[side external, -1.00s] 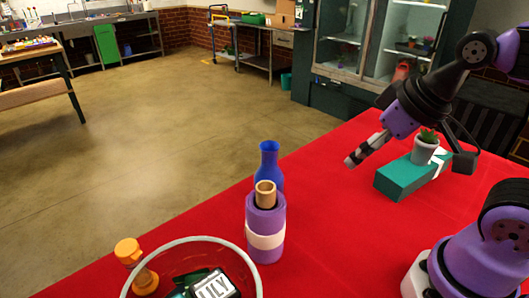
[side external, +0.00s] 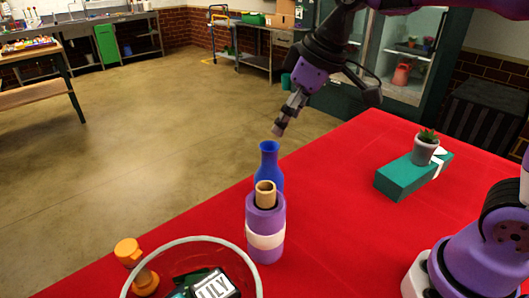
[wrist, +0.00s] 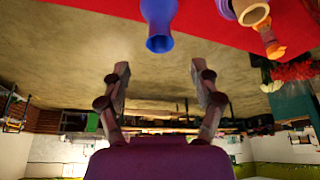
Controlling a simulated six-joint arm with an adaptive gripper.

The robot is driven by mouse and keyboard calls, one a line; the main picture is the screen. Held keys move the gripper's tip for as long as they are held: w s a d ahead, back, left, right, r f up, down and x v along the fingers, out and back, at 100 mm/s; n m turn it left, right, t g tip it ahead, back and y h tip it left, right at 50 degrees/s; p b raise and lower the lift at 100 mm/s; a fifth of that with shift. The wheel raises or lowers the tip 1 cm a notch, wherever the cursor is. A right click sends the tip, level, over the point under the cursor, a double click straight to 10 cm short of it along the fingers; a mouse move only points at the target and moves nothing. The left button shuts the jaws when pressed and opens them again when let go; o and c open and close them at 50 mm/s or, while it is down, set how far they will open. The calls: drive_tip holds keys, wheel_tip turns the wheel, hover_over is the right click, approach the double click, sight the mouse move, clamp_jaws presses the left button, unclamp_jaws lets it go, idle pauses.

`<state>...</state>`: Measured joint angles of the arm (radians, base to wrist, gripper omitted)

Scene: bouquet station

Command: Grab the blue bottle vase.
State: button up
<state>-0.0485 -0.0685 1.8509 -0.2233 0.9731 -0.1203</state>
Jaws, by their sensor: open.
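The blue bottle vase (side external: 269,158) stands upright on the red table, partly hidden by a purple roll in front of it. In the wrist view the blue vase (wrist: 159,22) shows at the top, its mouth toward the picture middle. My gripper (side external: 279,130) hangs just above and slightly right of the vase's mouth in the side view. In the wrist view my gripper (wrist: 158,78) has its two fingers spread wide with nothing between them. The vase lies beyond the fingertips, apart from them.
The purple roll (side external: 266,219) with a pale band and cardboard core stands right in front of the vase.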

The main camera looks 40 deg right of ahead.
sight(269, 154)
drive_tip(key=x, duration=1)
clamp_jaws()
